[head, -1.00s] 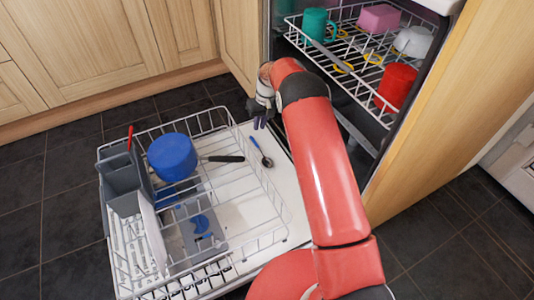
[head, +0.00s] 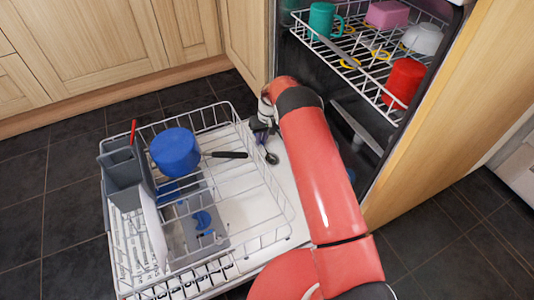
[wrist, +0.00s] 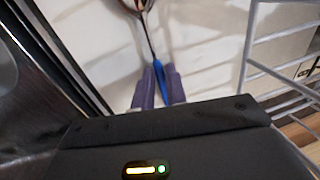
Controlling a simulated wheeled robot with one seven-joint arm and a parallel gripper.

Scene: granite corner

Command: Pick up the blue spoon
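The blue spoon has a blue handle and a dark bowl. It lies along the white inner face of the open dishwasher door (head: 284,205), and its bowl shows in the head view (head: 271,158). In the wrist view, its blue handle (wrist: 158,72) runs between the two purple fingers of my gripper (wrist: 159,86). The fingers are close together on both sides of the handle, with almost no gap visible. In the head view my gripper (head: 261,131) is low over the door, beside the rack, and partly hides the handle.
The white wire rack (head: 291,239) stands just left, holding a blue pot (head: 174,152) with a black handle and a grey cutlery basket (head: 123,170). The upper rack (head: 352,75), with a green mug (head: 322,19) and red cup (head: 404,82), is at the right.

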